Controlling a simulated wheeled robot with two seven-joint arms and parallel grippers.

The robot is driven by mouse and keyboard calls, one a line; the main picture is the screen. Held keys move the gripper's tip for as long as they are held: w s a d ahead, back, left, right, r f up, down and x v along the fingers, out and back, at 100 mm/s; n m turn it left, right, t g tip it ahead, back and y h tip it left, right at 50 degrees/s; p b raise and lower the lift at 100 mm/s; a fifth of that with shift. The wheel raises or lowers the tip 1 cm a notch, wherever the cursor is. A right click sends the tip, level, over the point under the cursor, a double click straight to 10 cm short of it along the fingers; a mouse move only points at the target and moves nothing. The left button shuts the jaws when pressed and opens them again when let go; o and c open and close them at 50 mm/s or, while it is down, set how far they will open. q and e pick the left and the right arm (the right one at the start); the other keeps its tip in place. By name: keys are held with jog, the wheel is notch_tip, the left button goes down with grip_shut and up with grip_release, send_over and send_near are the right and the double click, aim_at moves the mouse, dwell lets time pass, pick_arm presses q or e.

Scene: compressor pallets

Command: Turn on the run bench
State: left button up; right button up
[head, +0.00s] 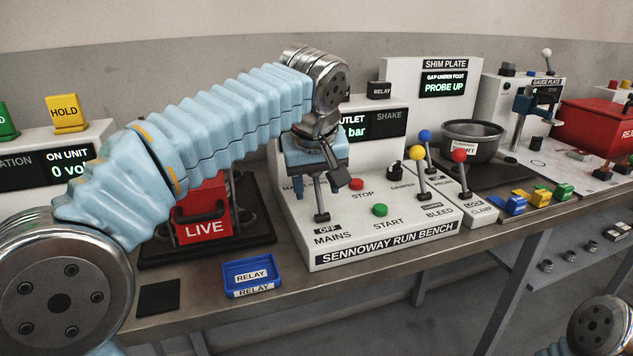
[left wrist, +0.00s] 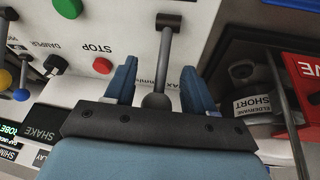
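The Sennoway run bench (head: 345,255) is a white console with a sloped panel. Its MAINS lever (head: 321,198) stands at the front left above an OFF label. A red STOP button (head: 356,184) and a green START button (head: 380,210) are to its right; the yellow-knobbed BLEED lever (head: 419,183) is farther right. My left gripper (head: 325,170) is over the MAINS lever. My right gripper is out of view.
The red LIVE box (head: 203,228) stands left of the bench on a dark tray. A blue RELAY tray (head: 252,275) lies on the table near the front edge. Blue-knobbed (head: 425,136) and red-knobbed (head: 459,156) levers and a dark pot (head: 470,143) are to the right.

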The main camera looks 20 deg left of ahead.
pick_arm(q)
grip_shut()
